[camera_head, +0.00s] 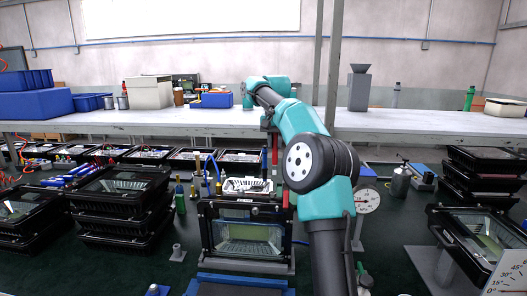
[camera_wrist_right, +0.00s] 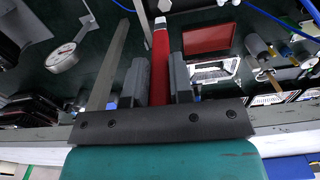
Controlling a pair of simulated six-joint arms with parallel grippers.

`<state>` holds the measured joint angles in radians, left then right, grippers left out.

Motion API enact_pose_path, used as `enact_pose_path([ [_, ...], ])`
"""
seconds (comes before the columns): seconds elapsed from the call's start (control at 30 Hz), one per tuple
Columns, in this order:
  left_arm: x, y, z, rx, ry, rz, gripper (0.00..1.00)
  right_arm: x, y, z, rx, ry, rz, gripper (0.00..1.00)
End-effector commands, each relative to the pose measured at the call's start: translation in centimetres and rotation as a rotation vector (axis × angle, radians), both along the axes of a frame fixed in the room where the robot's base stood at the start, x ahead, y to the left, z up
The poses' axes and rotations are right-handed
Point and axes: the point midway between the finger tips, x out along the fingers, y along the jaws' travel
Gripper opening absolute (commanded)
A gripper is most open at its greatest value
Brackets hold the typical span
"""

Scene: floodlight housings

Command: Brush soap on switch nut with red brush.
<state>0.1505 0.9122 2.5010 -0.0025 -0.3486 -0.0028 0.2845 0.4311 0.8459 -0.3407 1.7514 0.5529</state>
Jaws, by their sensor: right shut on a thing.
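My right gripper (camera_wrist_right: 159,72) is shut on the red brush (camera_wrist_right: 160,58), whose pale tip points away from the wrist. In the head view the red brush (camera_head: 275,150) hangs below the right wrist, partly behind my arm. A floodlight housing (camera_head: 247,237) with a glass front stands upright at the front centre, below and left of the brush. I cannot make out the switch nut or any soap on the brush. My left gripper does not show.
A dial gauge (camera_head: 367,201) and a pump bottle (camera_head: 401,180) stand to the right. Stacked housings (camera_head: 121,210) fill the left. A long white shelf (camera_head: 420,122) crosses the back.

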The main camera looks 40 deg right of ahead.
Motion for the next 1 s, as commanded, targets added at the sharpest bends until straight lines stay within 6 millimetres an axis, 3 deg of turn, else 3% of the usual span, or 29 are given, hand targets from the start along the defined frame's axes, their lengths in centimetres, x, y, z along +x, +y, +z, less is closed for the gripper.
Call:
enact_pose_path([
  [0.47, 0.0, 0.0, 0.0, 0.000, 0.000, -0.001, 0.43, -0.3, -0.2, 0.1, 0.000, 0.000, -0.004, 0.00],
  [1.0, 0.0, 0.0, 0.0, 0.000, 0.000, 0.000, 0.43, -0.3, -0.2, -3.6, 0.000, 0.001, -0.004, 0.00],
])
